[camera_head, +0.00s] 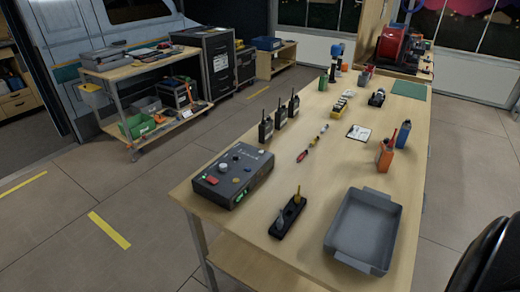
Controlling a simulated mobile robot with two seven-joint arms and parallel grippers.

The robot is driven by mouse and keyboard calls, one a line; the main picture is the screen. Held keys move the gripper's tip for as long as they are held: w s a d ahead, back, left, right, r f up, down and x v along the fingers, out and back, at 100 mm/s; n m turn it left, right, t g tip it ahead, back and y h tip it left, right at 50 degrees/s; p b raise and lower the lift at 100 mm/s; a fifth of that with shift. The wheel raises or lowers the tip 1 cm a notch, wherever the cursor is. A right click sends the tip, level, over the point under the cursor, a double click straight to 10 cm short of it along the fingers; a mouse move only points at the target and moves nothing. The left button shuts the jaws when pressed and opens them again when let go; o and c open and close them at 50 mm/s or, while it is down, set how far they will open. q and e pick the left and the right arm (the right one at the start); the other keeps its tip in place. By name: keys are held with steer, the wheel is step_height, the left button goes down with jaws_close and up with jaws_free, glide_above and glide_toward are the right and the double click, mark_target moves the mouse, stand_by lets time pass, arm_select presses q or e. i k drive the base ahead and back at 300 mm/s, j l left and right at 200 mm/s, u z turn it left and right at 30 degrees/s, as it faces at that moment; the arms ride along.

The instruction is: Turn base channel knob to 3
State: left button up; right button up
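A dark grey base unit (254,172) sits on the near left part of the wooden table. Its top carries a pale round knob (223,167), a few smaller dark controls and a red button (211,180). Green parts show on its near side. The lettering and any channel numbers are too small to read, so I cannot tell which knob is the channel knob or where it points. Neither of my grippers is in view, and nothing touches the base unit.
Several black handheld radios (266,129) stand behind the base unit. A black holder (287,219) with upright pieces and a grey tray (366,228) lie to its right. A black rounded object (492,262) fills the lower right corner. Floor left of the table is clear.

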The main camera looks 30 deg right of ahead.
mark_target(223, 167)
steer(key=i+j+z, duration=0.15)
steer(key=z, duration=0.3)
steer(key=i+j+z, duration=0.25)
steer(key=z, duration=0.15)
steer(key=i+j+z, duration=0.2)
steer(key=z, duration=0.25)
steer(key=i+j+z, duration=0.1)
steer(key=j+z, duration=0.3)
